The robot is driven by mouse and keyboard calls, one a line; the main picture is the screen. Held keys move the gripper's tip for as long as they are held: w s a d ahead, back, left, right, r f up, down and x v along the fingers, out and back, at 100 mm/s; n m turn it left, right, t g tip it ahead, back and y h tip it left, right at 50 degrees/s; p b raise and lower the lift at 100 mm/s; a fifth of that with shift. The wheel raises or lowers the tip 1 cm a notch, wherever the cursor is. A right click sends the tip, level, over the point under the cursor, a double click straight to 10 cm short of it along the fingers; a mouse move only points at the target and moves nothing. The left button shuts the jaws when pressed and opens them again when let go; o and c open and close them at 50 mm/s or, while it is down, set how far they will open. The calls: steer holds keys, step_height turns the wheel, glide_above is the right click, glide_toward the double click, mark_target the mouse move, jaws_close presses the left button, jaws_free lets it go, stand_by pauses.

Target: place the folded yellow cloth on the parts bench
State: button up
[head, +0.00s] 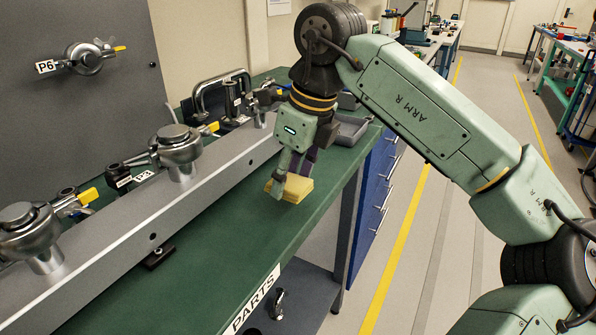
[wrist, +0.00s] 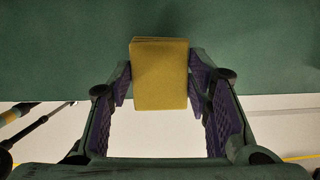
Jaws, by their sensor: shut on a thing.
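The folded yellow cloth (head: 291,188) is a small flat stack at the front edge of the green parts bench (head: 225,225), which carries a PARTS label. My gripper (head: 293,172) points down at it in the head view. In the wrist view the cloth (wrist: 160,75) sits between the two purple-padded fingers of my gripper (wrist: 160,80), which close on its left and right sides. Behind it are the green bench top (wrist: 60,60) and, below, the pale floor. I cannot tell whether the cloth touches the bench top.
A grey rail with clamps and valves (head: 175,205) runs along the left of the bench. A grey tray (head: 350,130) lies behind my gripper. A black bracket (head: 158,257) sits at the rail's foot. The bench top nearer the PARTS label is clear.

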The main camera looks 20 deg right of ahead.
mark_target(300, 180)
steer(key=w+d, duration=0.2)
steer(key=w, duration=0.1)
steer(key=shift+d+f+p, duration=0.1)
steer(key=shift+f+p, duration=0.05)
steer(key=shift+p, duration=0.25)
steer(key=f, duration=0.2)
steer(key=f+p, duration=0.1)
steer(key=shift+w+d, duration=0.3)
steer(key=shift+f, duration=0.35)
steer(key=shift+f, duration=0.2)
steer(key=o, duration=0.8)
steer(key=shift+o, duration=0.2)
